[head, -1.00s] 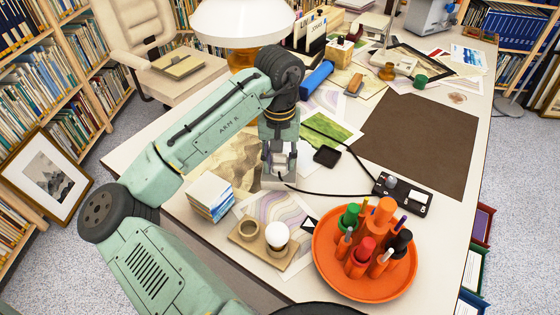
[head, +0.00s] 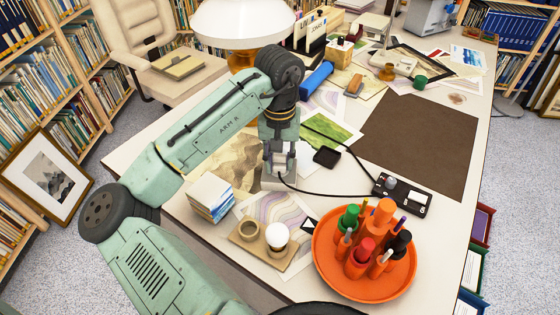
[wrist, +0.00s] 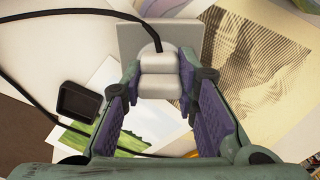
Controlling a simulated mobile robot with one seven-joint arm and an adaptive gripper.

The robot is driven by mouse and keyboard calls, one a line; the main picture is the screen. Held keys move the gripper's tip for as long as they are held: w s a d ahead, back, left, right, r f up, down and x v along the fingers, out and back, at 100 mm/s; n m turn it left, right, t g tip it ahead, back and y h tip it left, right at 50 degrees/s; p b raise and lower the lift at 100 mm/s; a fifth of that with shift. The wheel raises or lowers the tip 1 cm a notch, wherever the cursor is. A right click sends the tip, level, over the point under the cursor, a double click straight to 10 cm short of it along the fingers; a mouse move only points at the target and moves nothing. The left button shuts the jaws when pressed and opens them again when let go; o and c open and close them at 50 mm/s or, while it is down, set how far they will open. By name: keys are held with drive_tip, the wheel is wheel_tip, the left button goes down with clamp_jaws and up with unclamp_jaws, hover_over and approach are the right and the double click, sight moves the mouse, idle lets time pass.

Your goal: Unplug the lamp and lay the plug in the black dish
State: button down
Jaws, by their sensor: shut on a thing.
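My gripper (head: 280,168) points down at the left-middle of the desk. In the wrist view its two purple-padded fingers (wrist: 160,82) are shut on the pale grey plug (wrist: 160,64). The plug sits over a square grey socket block (wrist: 128,38); I cannot tell how deeply it is seated. A black cord (wrist: 155,18) leaves the plug. The small black dish (head: 327,156) lies to the right of my gripper in the head view, and at left in the wrist view (wrist: 79,102); it looks empty. The lamp (head: 245,22) has a wide white shade and stands behind my arm.
A black cord runs right to a black device (head: 403,195). A green print (head: 335,130) lies beside the dish. The brown mat (head: 420,140) is bare.

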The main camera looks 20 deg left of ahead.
sight(281, 155)
drive_tip(key=shift+r+p, duration=2.7)
drive_tip(key=shift+r, duration=0.2)
drive_tip(key=shift+d, duration=0.1)
